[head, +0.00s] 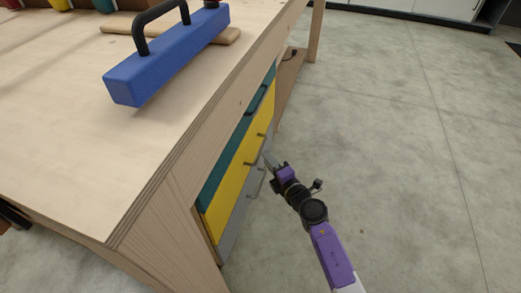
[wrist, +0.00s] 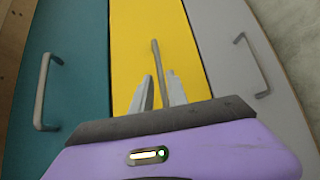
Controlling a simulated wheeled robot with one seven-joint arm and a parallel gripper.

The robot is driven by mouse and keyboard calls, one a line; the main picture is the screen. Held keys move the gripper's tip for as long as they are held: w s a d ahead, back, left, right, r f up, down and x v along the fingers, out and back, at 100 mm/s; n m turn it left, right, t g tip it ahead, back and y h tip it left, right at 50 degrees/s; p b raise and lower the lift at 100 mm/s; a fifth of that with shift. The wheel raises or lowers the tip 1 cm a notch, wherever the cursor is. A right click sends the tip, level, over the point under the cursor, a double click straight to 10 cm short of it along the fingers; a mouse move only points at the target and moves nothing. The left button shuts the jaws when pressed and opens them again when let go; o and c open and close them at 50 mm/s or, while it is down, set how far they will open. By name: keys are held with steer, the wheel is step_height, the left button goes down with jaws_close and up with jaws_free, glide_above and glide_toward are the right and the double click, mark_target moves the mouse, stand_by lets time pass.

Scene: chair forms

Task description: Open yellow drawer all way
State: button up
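The yellow drawer (head: 232,188) is the middle one of three stacked drawers under the workbench. Its front looks flush with the others, so it appears closed. It fills the middle of the wrist view (wrist: 135,45), with its grey bar handle (wrist: 156,62) running lengthwise. My gripper (head: 268,160) is at the drawer fronts, near the handles. In the wrist view my gripper's two fingers (wrist: 160,92) are apart, with the lower part of the yellow drawer's handle showing between them. Whether either finger touches the handle cannot be told.
A teal drawer (wrist: 75,60) is above the yellow one and a grey drawer (wrist: 230,50) below it, each with its own handle. The wooden workbench top (head: 60,150) overhangs them and carries a blue toolbox-like block (head: 165,58). The concrete floor (head: 400,130) to the right is clear.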

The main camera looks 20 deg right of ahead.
mark_target(261, 149)
steer(key=shift+b+x, duration=1.3)
steer(key=shift+x, duration=1.75)
jaws_close()
